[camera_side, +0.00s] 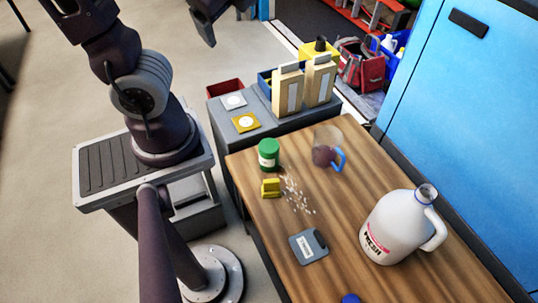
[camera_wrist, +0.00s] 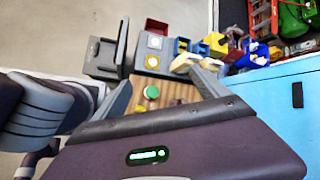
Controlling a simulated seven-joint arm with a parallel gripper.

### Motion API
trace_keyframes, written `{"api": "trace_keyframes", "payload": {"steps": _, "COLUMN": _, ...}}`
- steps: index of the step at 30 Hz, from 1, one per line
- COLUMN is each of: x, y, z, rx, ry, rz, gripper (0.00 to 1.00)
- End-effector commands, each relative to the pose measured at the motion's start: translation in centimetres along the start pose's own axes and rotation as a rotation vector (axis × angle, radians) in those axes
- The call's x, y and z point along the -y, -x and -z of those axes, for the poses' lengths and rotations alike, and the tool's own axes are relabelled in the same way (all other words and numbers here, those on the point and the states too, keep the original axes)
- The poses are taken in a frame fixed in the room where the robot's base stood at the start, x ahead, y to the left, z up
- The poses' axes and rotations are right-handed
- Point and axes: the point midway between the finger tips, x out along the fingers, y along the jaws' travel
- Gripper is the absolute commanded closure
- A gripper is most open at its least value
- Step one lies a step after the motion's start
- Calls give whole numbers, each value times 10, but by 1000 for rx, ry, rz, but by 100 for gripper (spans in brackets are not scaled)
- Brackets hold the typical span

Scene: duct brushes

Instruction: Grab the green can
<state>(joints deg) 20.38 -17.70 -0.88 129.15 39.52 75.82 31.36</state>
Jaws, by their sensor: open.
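The green can (camera_side: 268,154), with a green lid and a pale label, stands upright near the far left corner of the wooden table (camera_side: 350,195). From above, its round green top (camera_wrist: 151,92) shows in the wrist view. My gripper (camera_wrist: 162,74) is open and empty, its two grey fingers spread apart. In the wrist view the can appears between the fingers but well beyond them, so nothing touches it. In the side view only a dark part of my arm's end shows at the top edge; the fingertips are not clear there.
Close to the can are a yellow block (camera_side: 270,187), scattered pale bits (camera_side: 298,195) and a clear mug (camera_side: 327,152) with a blue handle. A grey flat piece (camera_side: 308,247) and a white jug (camera_side: 392,228) are nearer. Cartons (camera_side: 288,90) stand on a grey cabinet behind.

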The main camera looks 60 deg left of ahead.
Motion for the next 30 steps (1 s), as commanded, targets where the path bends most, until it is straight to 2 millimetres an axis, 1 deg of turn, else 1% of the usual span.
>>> {"api": "trace_keyframes", "payload": {"steps": 1, "x": 14, "y": -4, "z": 0, "rx": 81, "ry": -171, "rz": 53, "gripper": 16}}
{"api": "trace_keyframes", "payload": {"steps": 4, "x": 52, "y": -3, "z": 2, "rx": 261, "ry": -511, "rz": 177, "gripper": 16}}
{"api": "trace_keyframes", "payload": {"steps": 5, "x": 64, "y": -1, "z": 5, "rx": 318, "ry": -609, "rz": 215, "gripper": 16}}
{"api": "trace_keyframes", "payload": {"steps": 6, "x": 80, "y": 4, "z": 12, "rx": 396, "ry": -738, "rz": 267, "gripper": 16}}
{"api": "trace_keyframes", "payload": {"steps": 7, "x": 92, "y": 9, "z": 19, "rx": 456, "ry": -832, "rz": 307, "gripper": 16}}
{"api": "trace_keyframes", "payload": {"steps": 8, "x": 85, "y": -3, "z": 24, "rx": 461, "ry": -838, "rz": 301, "gripper": 16}}
{"api": "trace_keyframes", "payload": {"steps": 9, "x": 75, "y": -20, "z": 30, "rx": 458, "ry": -832, "rz": 293, "gripper": 16}}
{"api": "trace_keyframes", "payload": {"steps": 12, "x": 59, "y": -51, "z": 48, "rx": 454, "ry": -825, "rz": 295, "gripper": 16}}
{"api": "trace_keyframes", "payload": {"steps": 17, "x": 34, "y": -96, "z": 75, "rx": 453, "ry": -824, "rz": 293, "gripper": 16}}
{"api": "trace_keyframes", "payload": {"steps": 20, "x": 17, "y": -129, "z": 93, "rx": 453, "ry": -825, "rz": 291, "gripper": 16}}
{"api": "trace_keyframes", "payload": {"steps": 23, "x": -6, "y": -170, "z": 117, "rx": 452, "ry": -827, "rz": 290, "gripper": 16}}
{"api": "trace_keyframes", "payload": {"steps": 24, "x": -16, "y": -190, "z": 129, "rx": 451, "ry": -825, "rz": 291, "gripper": 16}}
{"api": "trace_keyframes", "payload": {"steps": 26, "x": -34, "y": -224, "z": 148, "rx": 449, "ry": -822, "rz": 291, "gripper": 16}}
{"api": "trace_keyframes", "payload": {"steps": 27, "x": -47, "y": -248, "z": 162, "rx": 447, "ry": -817, "rz": 292, "gripper": 16}}
{"api": "trace_keyframes", "payload": {"steps": 29, "x": -66, "y": -284, "z": 184, "rx": 443, "ry": -810, "rz": 294, "gripper": 16}}
{"api": "trace_keyframes", "payload": {"steps": 30, "x": -78, "y": -306, "z": 197, "rx": 442, "ry": -806, "rz": 295, "gripper": 16}}
